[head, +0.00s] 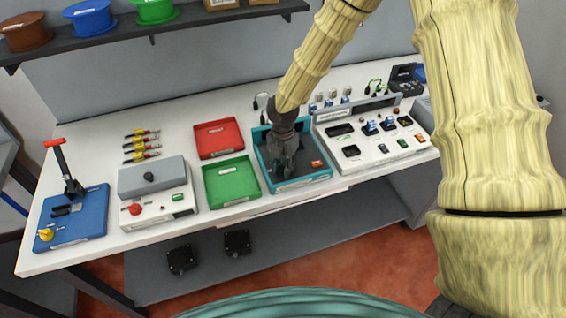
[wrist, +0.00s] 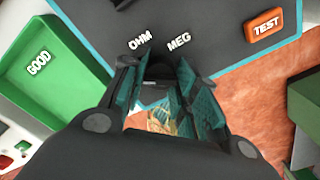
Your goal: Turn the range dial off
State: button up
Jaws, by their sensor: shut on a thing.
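The dark grey tester panel (head: 301,151) with a teal border sits on the bench, right of the green tray, in the head view. My gripper (head: 284,172) reaches down onto it. In the wrist view my gripper (wrist: 160,78) has its fingers closed around the dark range dial (wrist: 160,69), which is mostly hidden between them. The white labels OHM (wrist: 140,42) and MEG (wrist: 179,41) show on the panel just beyond the fingertips. No off mark is visible, and the dial's pointer cannot be made out. An orange TEST button (wrist: 267,26) is at the panel's right.
A green GOOD tray (head: 231,179) and a red tray (head: 219,139) are left of the tester. A power unit (head: 371,132) with switches stands close on its right. A grey box (head: 151,176) and a blue fixture (head: 72,216) are farther left. A shelf with spools hangs above.

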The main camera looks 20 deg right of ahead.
aim_at(283, 166)
jog(key=shift+n, duration=0.4)
jog(key=o, duration=1)
notch_tip(283, 166, up, 12)
dwell(0.3)
dwell(0.4)
